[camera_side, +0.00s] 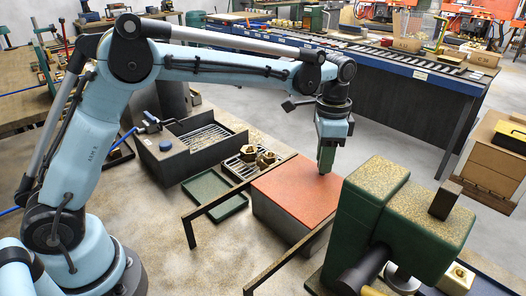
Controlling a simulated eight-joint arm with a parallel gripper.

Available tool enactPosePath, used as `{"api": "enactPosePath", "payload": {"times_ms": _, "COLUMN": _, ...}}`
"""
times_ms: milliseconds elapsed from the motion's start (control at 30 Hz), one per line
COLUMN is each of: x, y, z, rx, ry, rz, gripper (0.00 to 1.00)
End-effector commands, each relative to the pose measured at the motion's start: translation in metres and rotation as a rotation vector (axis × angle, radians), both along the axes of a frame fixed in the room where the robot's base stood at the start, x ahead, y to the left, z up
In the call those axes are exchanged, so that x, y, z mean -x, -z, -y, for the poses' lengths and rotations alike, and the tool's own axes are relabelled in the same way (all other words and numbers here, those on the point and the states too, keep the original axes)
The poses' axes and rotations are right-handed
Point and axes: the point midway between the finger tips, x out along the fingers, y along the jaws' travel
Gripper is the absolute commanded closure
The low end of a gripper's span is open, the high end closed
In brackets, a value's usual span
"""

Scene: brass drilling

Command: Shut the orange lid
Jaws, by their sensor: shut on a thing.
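The orange lid (294,188) lies roughly flat over the top of a grey box (278,226) in the middle of the picture. My gripper (325,172) points down at the lid's far right part and is shut on it. The fingertips are small here, and the exact part of the lid between them is hidden. Whether any gap is left between lid and box cannot be told from this side.
A green machine (375,215) stands close to the box on the right. Dark bar frames (215,203) stand at the box's left and front. A green tray (215,195), a rack with brass parts (265,158) and a grey bin (190,155) lie to the left.

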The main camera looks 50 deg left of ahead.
Motion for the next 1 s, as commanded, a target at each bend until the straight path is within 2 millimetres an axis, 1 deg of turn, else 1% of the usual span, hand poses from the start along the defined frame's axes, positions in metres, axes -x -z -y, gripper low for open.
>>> {"api": "enactPosePath", "payload": {"times_ms": 33, "x": -0.005, "y": -0.001, "z": -0.001, "rx": 0.001, "ry": -0.002, "rz": 0.021, "gripper": 1.00}}
{"api": "enactPosePath", "payload": {"times_ms": 100, "x": -0.005, "y": -0.001, "z": -0.001, "rx": 0.000, "ry": -0.003, "rz": 0.021, "gripper": 1.00}}
{"api": "enactPosePath", "payload": {"times_ms": 133, "x": -0.005, "y": -0.001, "z": -0.001, "rx": 0.000, "ry": -0.003, "rz": 0.021, "gripper": 0.69}}
{"api": "enactPosePath", "payload": {"times_ms": 200, "x": -0.005, "y": -0.001, "z": -0.001, "rx": 0.000, "ry": -0.003, "rz": 0.021, "gripper": 0.59}}
{"api": "enactPosePath", "payload": {"times_ms": 300, "x": -0.005, "y": 0.000, "z": -0.001, "rx": 0.001, "ry": -0.003, "rz": 0.019, "gripper": 0.46}}
{"api": "enactPosePath", "payload": {"times_ms": 567, "x": -0.004, "y": -0.001, "z": 0.000, "rx": 0.001, "ry": -0.002, "rz": 0.016, "gripper": 0.46}}
{"api": "enactPosePath", "payload": {"times_ms": 667, "x": -0.004, "y": -0.005, "z": 0.000, "rx": 0.001, "ry": -0.002, "rz": 0.016, "gripper": 0.46}}
{"api": "enactPosePath", "payload": {"times_ms": 767, "x": -0.004, "y": -0.015, "z": 0.000, "rx": 0.001, "ry": -0.002, "rz": 0.016, "gripper": 0.46}}
{"api": "enactPosePath", "payload": {"times_ms": 1000, "x": -0.004, "y": -0.056, "z": 0.000, "rx": 0.001, "ry": -0.002, "rz": 0.016, "gripper": 0.46}}
